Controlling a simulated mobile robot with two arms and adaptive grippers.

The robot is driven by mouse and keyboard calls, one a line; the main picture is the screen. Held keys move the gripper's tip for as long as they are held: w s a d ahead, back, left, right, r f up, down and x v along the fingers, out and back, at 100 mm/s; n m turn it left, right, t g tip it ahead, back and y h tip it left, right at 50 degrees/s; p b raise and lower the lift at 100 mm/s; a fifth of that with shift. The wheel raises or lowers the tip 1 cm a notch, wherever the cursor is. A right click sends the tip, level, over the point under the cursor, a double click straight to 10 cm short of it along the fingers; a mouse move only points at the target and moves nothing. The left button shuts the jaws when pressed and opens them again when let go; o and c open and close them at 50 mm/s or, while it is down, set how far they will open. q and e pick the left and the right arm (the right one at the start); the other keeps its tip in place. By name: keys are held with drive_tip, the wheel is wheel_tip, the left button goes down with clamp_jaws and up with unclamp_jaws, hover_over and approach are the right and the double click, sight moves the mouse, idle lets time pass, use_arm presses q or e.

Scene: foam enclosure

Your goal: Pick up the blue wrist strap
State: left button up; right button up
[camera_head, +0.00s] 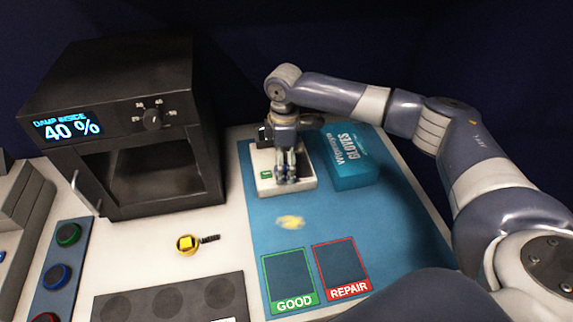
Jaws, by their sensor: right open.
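A dark round piece with a blue ring (57,277) sits on a blue strip at the left, between a green-ringed one (68,234) and a red-ringed one (45,317). I cannot tell whether it is the blue wrist strap. A yellow round thing with a black coiled cord (188,243) lies on the white table; no blue strap of that shape shows. My right gripper (286,181) is open, pointing down over a small white device (268,187) on the blue mat, far right of the blue-ringed piece. Whether it touches the device is unclear. My left gripper is out of view.
A black oven-like box (125,75) reading 40 % stands at the back left. A teal glove box (351,172) stands right of the gripper. The blue mat (262,232) has GOOD and REPAIR frames. A grey plate with round hollows (170,297) lies in front.

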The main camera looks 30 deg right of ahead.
drive_tip(key=c, duration=1.6)
drive_tip(key=shift+r+b, duration=0.4)
drive_tip(key=shift+r, duration=0.25)
drive_tip(key=shift+s+a+r+b, duration=0.1)
drive_tip(key=shift+r+b, duration=0.15)
drive_tip(key=shift+r, duration=0.3)
drive_tip(key=shift+s+a+r+b, duration=0.1)
drive_tip(key=shift+r+b, duration=0.15)
drive_tip(key=shift+r, duration=0.25)
drive_tip(key=s+a+r+b, duration=0.1)
drive_tip(key=s+a+b, duration=0.1)
drive_tip(key=s+a, duration=0.9)
drive_tip(key=shift+r+b, duration=0.3)
drive_tip(key=shift+b, duration=0.1)
